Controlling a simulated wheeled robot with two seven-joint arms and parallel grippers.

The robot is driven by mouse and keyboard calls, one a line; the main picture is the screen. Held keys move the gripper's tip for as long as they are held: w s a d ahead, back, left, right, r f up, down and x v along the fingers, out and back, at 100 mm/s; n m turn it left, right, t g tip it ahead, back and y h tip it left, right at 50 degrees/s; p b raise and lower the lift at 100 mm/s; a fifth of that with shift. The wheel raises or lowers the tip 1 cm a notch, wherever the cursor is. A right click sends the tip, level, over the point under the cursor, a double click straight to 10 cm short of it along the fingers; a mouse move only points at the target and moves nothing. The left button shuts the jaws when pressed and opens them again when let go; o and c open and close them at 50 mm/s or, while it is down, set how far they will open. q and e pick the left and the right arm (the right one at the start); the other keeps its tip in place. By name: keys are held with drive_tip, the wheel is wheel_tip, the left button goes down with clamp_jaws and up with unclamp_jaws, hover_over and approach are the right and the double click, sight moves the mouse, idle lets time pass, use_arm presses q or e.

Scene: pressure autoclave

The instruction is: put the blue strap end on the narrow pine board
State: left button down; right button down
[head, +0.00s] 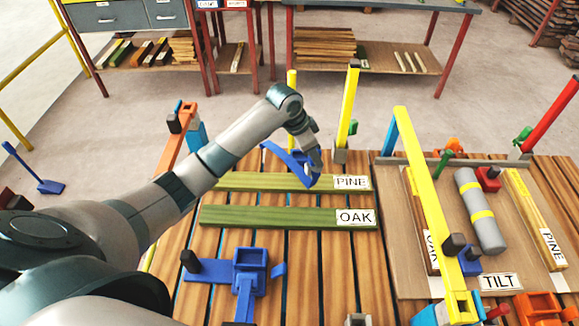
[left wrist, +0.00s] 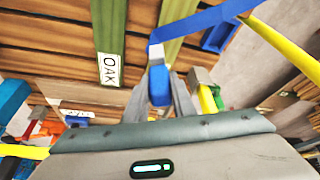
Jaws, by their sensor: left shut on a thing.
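My left gripper (head: 313,170) is shut on the end of a blue strap (head: 285,158). The held blue end also shows between the fingers in the left wrist view (left wrist: 158,86), and the strap runs off to the upper right there. A narrow green board labelled PINE (head: 265,182) lies on the slatted table. The held end overlaps this board in the head view, just left of its label; whether it touches cannot be told. The board also shows behind the strap in the left wrist view (left wrist: 172,50). My right gripper is not in view.
A parallel green board labelled OAK (head: 270,216) lies nearer. A yellow post (head: 347,105) stands behind the PINE label. A blue bracket (head: 249,270) sits at the front. The TILT panel (head: 400,265) at right carries a grey cylinder (head: 480,212), wooden boards and a yellow bar (head: 428,205).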

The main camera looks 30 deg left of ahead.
use_arm(q)
drive_tip(key=a+f+p, duration=0.2)
drive_tip(key=a+f, duration=0.3)
drive_tip(key=a, duration=0.3)
drive_tip(key=shift+s, duration=0.1)
drive_tip(key=shift+f+p, duration=0.65)
drive_tip(key=shift+f, duration=1.25)
drive_tip(key=shift+f, duration=0.1)
